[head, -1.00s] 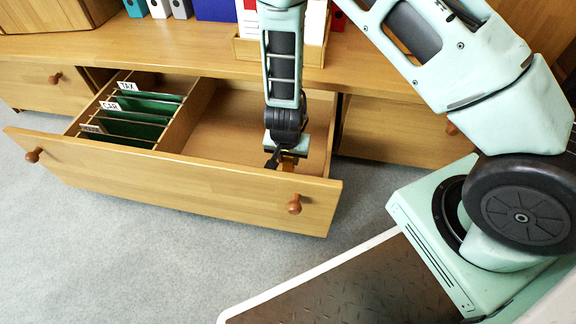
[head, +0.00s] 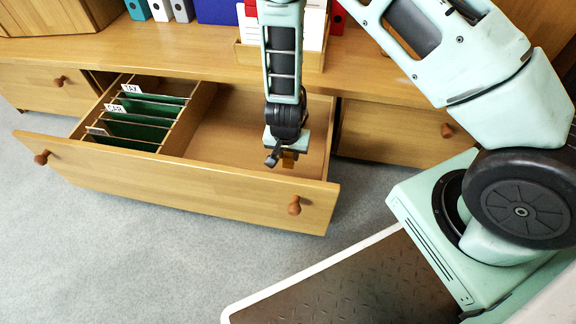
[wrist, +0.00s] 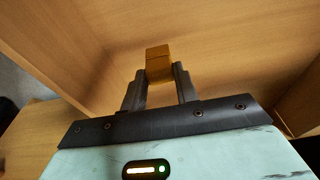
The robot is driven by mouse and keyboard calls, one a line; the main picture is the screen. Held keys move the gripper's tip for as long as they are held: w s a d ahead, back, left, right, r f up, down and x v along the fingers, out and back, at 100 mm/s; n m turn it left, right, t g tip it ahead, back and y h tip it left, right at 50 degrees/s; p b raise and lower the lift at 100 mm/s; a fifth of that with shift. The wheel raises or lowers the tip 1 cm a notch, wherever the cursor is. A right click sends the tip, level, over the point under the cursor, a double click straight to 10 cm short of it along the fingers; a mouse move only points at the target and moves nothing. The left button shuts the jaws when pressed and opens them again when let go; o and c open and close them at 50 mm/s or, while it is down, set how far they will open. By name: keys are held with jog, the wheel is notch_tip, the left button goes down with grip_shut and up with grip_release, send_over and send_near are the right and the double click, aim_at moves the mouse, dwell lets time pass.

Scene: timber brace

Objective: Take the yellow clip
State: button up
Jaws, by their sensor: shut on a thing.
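My gripper (head: 281,158) hangs over the right part of the open drawer (head: 190,189), near its front panel. In the wrist view my gripper (wrist: 159,82) is shut on a small orange-yellow block, the yellow clip (wrist: 158,62), which sticks out past the fingertips. In the head view the clip (head: 289,160) shows only as a small brownish-yellow patch below the fingers. It appears to be above the drawer floor; the exact height is hard to tell.
The drawer's left part holds green hanging files (head: 140,122) with labels such as TAX and CAR, behind a wooden divider (head: 190,120). Binders and a wooden box (head: 285,55) stand on the cabinet top (head: 150,48). Grey carpet (head: 130,240) lies in front.

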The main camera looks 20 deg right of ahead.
aim_at(288, 156)
jog(key=shift+r+p, duration=3.15)
